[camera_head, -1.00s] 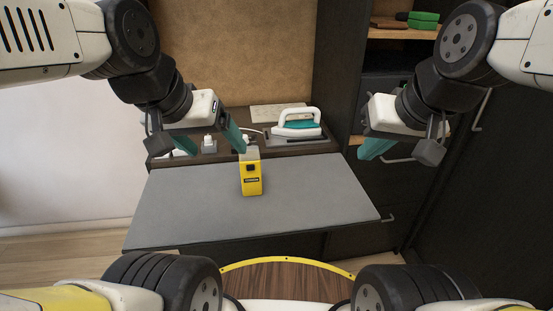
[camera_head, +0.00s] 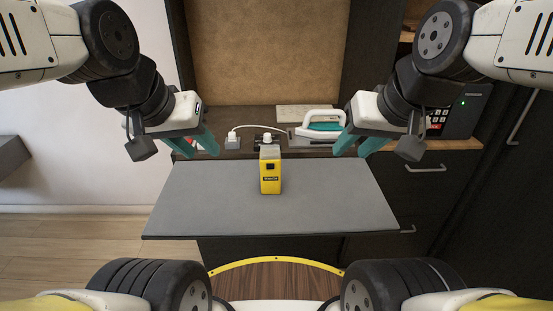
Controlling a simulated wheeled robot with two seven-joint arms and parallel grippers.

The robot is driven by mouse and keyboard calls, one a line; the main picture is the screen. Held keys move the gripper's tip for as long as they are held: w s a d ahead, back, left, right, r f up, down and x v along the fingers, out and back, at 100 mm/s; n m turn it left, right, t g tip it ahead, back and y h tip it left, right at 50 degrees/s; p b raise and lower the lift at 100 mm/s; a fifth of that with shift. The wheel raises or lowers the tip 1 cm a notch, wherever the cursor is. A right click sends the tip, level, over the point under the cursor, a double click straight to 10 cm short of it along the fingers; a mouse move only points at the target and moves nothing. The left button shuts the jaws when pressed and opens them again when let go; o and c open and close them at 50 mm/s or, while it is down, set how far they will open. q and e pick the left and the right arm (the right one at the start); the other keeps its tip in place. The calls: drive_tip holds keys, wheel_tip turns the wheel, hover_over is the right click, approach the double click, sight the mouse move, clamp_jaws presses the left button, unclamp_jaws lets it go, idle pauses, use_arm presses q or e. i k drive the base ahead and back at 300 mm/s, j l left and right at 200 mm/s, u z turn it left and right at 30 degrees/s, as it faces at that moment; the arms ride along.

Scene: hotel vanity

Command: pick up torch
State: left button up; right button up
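The torch appears to be the yellow, boxy thing with a grey top and a dark label (camera_head: 270,178). It stands upright on the grey board (camera_head: 200,205), near its back edge. My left gripper (camera_head: 197,146) is to the left of the torch, with its teal fingers apart and nothing between them. My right gripper (camera_head: 358,147) is to the right of the torch, also with its fingers apart and empty. Neither gripper touches the torch.
Behind the board, a dark counter holds a teal and white iron (camera_head: 323,122), and a white plug (camera_head: 232,142) with a cord. A dark safe with a keypad (camera_head: 457,110) stands at the right. The board is bare around the torch.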

sight(271, 179)
drive_tip(key=j+z, duration=0.1)
drive_tip(key=z, duration=1.7)
drive_tip(key=k+j+z, duration=0.2)
drive_tip(key=k+j, duration=0.15)
drive_tip(key=k+j+z, duration=0.2)
drive_tip(key=k, duration=0.4)
drive_tip(key=j, duration=0.55)
drive_tip(key=i, duration=0.05)
